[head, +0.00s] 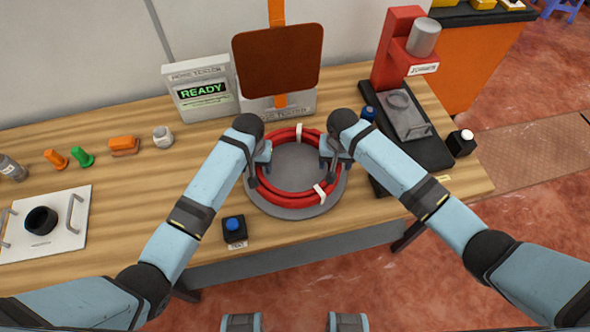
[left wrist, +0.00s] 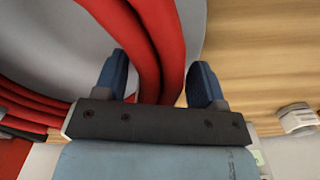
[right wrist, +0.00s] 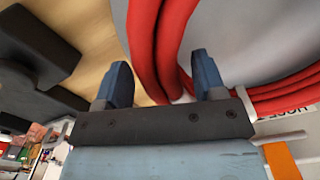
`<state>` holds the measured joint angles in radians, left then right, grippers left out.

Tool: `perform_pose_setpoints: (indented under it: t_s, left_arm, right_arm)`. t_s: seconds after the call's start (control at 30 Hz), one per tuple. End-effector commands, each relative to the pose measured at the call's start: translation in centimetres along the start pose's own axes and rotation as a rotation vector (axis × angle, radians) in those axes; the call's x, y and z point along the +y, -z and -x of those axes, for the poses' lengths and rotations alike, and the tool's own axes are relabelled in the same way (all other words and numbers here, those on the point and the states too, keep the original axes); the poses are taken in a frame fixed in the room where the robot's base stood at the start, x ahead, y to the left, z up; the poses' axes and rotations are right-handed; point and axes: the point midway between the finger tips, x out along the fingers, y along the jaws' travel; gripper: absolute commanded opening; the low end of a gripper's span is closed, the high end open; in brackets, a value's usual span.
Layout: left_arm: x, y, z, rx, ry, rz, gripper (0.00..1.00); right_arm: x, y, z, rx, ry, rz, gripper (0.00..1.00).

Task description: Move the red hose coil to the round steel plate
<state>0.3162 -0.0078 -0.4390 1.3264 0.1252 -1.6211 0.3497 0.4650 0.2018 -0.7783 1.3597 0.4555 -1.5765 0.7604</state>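The red hose coil (head: 276,196), bound with white ties, lies on the round steel plate (head: 298,166), inside its rim. My left gripper (head: 261,166) is at the coil's left side, fingers apart; in the left wrist view (left wrist: 160,82) the hose runs between the fingertips with a gap beside it. My right gripper (head: 336,158) is at the coil's right side; in the right wrist view (right wrist: 165,82) its fingers are also apart, with the hose between them. The grippers hide parts of the coil's left and right sides in the head view.
Behind the plate stands a brown panel (head: 278,62) on a pale base. A READY display box (head: 199,90) is at back left, a red press-like machine (head: 398,50) at right. A blue-button box (head: 234,228) is at the front edge.

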Motion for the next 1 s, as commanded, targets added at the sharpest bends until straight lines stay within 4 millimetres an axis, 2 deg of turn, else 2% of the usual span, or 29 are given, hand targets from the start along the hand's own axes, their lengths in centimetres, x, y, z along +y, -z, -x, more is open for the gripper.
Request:
perform_pose_setpoints:
  t_s: [0.27,0.37,0.7,0.83,1.0]
  left_arm:
    - [0.1,0.1,0.6,0.003,-0.002,0.001,0.64]
    - [0.1,0.1,1.9,0.005,-0.002,0.001,0.64]
    - [0.1,0.1,9.0,0.004,-0.002,0.001,0.64]
    - [0.1,0.1,10.9,0.004,-0.002,0.001,0.64]
    - [0.0,0.0,12.0,0.002,-0.001,0.001,0.64]
  right_arm:
    - [-0.1,-0.1,0.0,-0.002,0.001,0.001,0.64]
    - [-0.1,-0.1,0.0,-0.002,0.002,0.002,0.64]
    - [-0.1,-0.1,0.0,-0.002,0.002,0.002,0.64]
    - [-0.1,-0.1,0.0,-0.002,0.002,0.002,0.64]
    - [-0.2,-0.1,0.2,-0.001,0.003,0.002,0.64]
